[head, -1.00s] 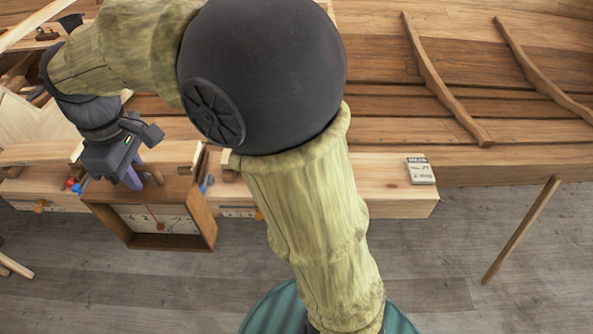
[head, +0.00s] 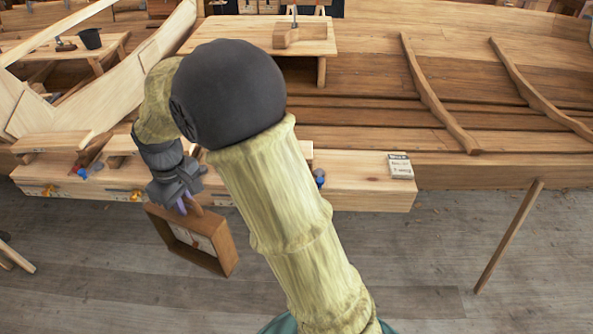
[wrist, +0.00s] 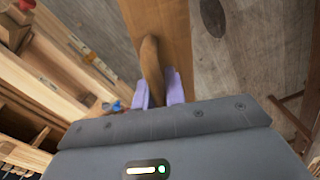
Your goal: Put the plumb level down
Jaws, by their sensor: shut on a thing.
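The plumb level is a wooden box frame (head: 222,246) with a pale dial face and a red mark inside. It hangs tilted in front of the bench's front edge, over the floor. My gripper (head: 187,206) is shut on the curved wooden handle at its top. In the wrist view the purple fingers of my gripper (wrist: 158,90) close on both sides of the handle (wrist: 151,62), with the box's wooden top (wrist: 160,20) beyond. My arm hides part of the bench behind.
A long wooden bench (head: 365,190) runs across, with a small printed card (head: 400,166) near its right end. Blue knobs and brass fittings sit along its edge. A higher table (head: 300,45) stands behind.

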